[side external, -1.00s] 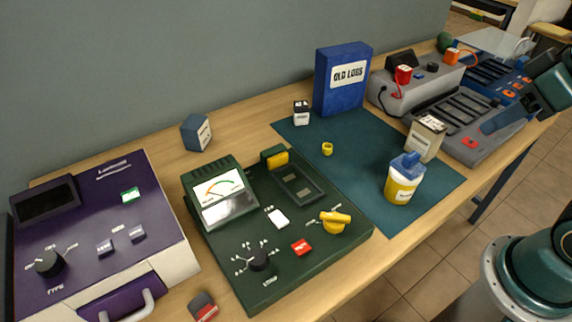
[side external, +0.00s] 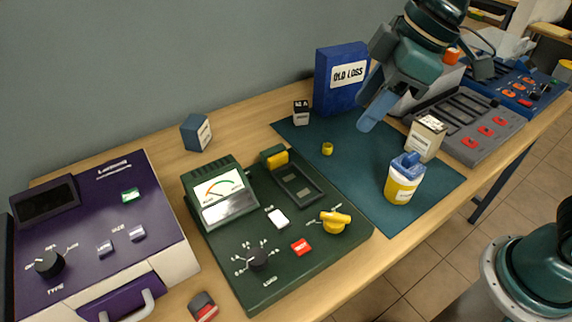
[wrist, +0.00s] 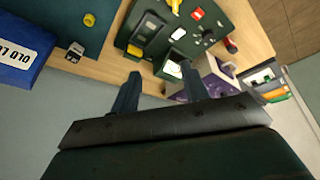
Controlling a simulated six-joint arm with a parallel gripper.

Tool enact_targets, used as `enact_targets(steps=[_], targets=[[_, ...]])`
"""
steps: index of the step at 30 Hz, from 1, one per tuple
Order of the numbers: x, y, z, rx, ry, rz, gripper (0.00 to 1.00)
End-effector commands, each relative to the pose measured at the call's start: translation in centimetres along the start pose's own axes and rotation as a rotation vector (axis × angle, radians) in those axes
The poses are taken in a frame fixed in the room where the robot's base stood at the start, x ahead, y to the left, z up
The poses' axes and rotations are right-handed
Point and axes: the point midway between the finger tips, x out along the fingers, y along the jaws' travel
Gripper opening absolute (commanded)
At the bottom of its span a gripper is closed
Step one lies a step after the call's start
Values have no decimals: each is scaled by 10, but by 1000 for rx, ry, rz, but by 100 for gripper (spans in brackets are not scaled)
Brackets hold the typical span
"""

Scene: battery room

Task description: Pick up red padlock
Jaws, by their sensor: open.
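No thing in view is plainly a red padlock. A small dark block with a red face (side external: 203,307) lies on the bench at the front, between the purple and green testers; I cannot tell whether it is a padlock. A similar red and dark thing shows in the wrist view (wrist: 231,45). My gripper (side external: 372,108) is above the teal mat, in front of the blue binder, far from that block. In the wrist view my gripper (wrist: 159,83) has its two fingers apart with nothing held between them.
The green tester (side external: 285,262) and purple tester (side external: 170,232) fill the left. A blue binder (side external: 334,92), cream box (side external: 425,138), yellow tub (side external: 402,185), yellow ring (side external: 327,148) and blue block (side external: 196,131) stand around the teal mat (side external: 430,188). Grey chargers are at right.

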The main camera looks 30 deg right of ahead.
Motion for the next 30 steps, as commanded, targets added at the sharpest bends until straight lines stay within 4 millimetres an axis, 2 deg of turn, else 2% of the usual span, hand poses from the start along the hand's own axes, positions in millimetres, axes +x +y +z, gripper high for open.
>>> enact_targets(steps=[6,15,24,30], targets=[[40,-28,-48,-212,-7,-96,45],[101,-85,-100,-493,-4,-227,45],[161,-153,-129,-743,9,-350,45],[181,-178,-135,-824,17,-391,45]])
